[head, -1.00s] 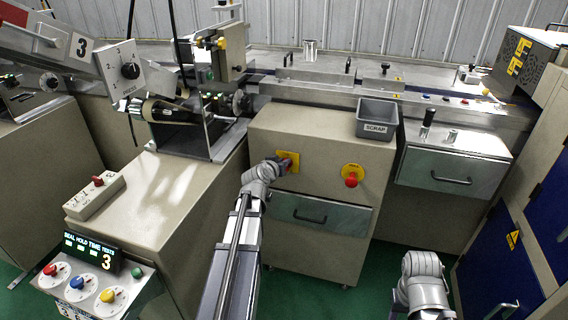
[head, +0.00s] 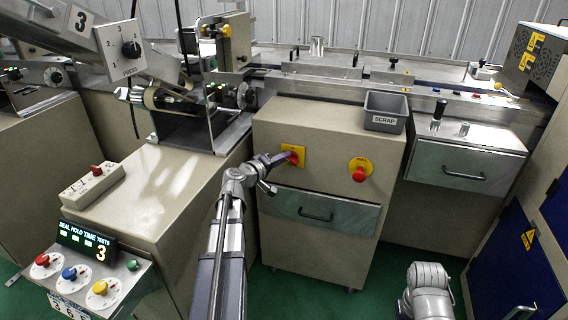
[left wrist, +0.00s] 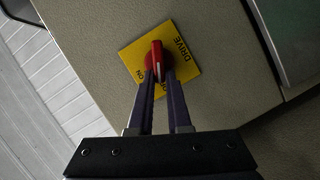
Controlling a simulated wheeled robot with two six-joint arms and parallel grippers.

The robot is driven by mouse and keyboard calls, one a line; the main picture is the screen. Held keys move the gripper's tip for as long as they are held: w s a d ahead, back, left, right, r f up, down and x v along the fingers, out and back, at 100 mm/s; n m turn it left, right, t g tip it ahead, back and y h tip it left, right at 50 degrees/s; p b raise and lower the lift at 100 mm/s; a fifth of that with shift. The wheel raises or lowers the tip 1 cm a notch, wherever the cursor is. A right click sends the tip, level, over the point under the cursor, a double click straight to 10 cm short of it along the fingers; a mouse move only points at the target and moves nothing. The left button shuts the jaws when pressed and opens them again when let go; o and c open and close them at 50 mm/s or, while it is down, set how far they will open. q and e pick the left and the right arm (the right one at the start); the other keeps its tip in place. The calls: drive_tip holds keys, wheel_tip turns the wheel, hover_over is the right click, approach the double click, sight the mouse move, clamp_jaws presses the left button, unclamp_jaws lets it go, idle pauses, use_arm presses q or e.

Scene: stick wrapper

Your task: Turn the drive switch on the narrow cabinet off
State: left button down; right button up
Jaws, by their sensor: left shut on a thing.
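The drive switch is a red knob (head: 292,157) on a yellow plate (head: 301,149) on the front of the narrow cabinet (head: 325,121), at its upper left. In the left wrist view, the red knob (left wrist: 156,58) sits on the yellow plate marked DRIVE (left wrist: 183,68), with a pale line along its handle. My left gripper (head: 283,158) reaches in from the left; its fingers (left wrist: 158,75) are closed on the knob's handle. The fingers hide part of the plate's lettering. My right arm (head: 428,290) shows at the bottom right; its fingers are out of view.
A red mushroom button (head: 359,174) on a yellow disc is to the right on the same cabinet. A drawer (head: 318,212) with a handle is below the switch. A grey SCRAP bin (head: 386,111) sits on top at the right. A control box (head: 95,271) stands at lower left.

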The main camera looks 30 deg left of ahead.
use_arm(q)
drive_tip(key=shift+a+f+n+t+h+b, duration=0.1)
drive_tip(key=shift+f+n+t+h+b, duration=0.2)
drive_tip(key=shift+n+b, duration=0.7)
drive_tip(key=shift+a+f+n+t+h+b, duration=0.1)
drive_tip(key=shift+f+n+t+b, duration=0.3)
drive_tip(key=shift+n+b, duration=0.6)
drive_tip(key=shift+r, duration=0.15)
drive_tip(key=c, duration=0.8)
unclamp_jaws()
drive_tip(key=shift+d, duration=0.1)
drive_tip(key=shift+c, duration=0.2)
drive_tip(key=s+a, duration=0.1)
drive_tip(key=s, duration=0.6)
drive_tip(key=shift+s+a, duration=0.15)
drive_tip(key=shift+s, duration=0.2)
